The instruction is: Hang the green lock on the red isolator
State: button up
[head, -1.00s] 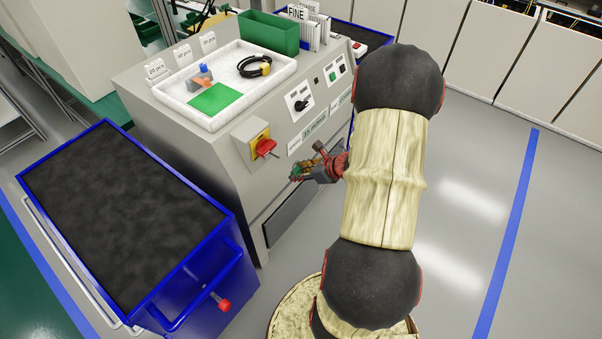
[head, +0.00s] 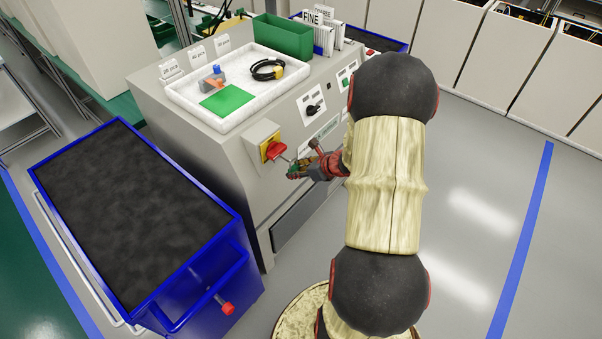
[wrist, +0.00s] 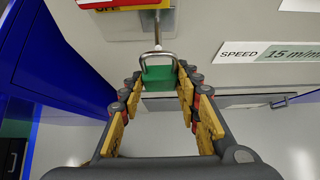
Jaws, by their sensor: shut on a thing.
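The green lock (wrist: 158,76) is held between my gripper's fingertips (wrist: 160,84) in the wrist view, with its metal shackle pointing up toward the isolator. In the head view the lock (head: 293,170) is small and partly hidden by my gripper (head: 300,171). The red isolator handle (head: 276,150) sits on a yellow plate (head: 265,144) on the cabinet front, just left of and above the lock. In the wrist view a thin grey rod (wrist: 157,32) runs from the red isolator (wrist: 125,4) down to the shackle's top. I cannot tell whether the shackle is around it.
A blue cart (head: 225,225) with a dark top stands left of the cabinet. A white tray (head: 180,92) on the cabinet holds a green pad and a black cable coil. A black knob (head: 315,108) is right of the isolator. Floor on the right is clear.

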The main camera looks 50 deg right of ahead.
jog(key=shift+w+a+f+b, duration=0.1)
jog(key=shift+w+f+b, duration=0.2)
jog(key=shift+w, duration=0.55)
jog(key=shift+w+a+f+b, duration=0.15)
jog(key=shift+w+b, duration=0.25)
jog(key=shift+w, duration=0.4)
jog(key=shift+w+d+f+b, duration=0.1)
jog(key=shift+w+f+b, duration=0.25)
jog(key=shift+w, duration=0.5)
jog(key=shift+r, duration=0.1)
jog(key=o, duration=1)
jog(key=v, duration=1.2)
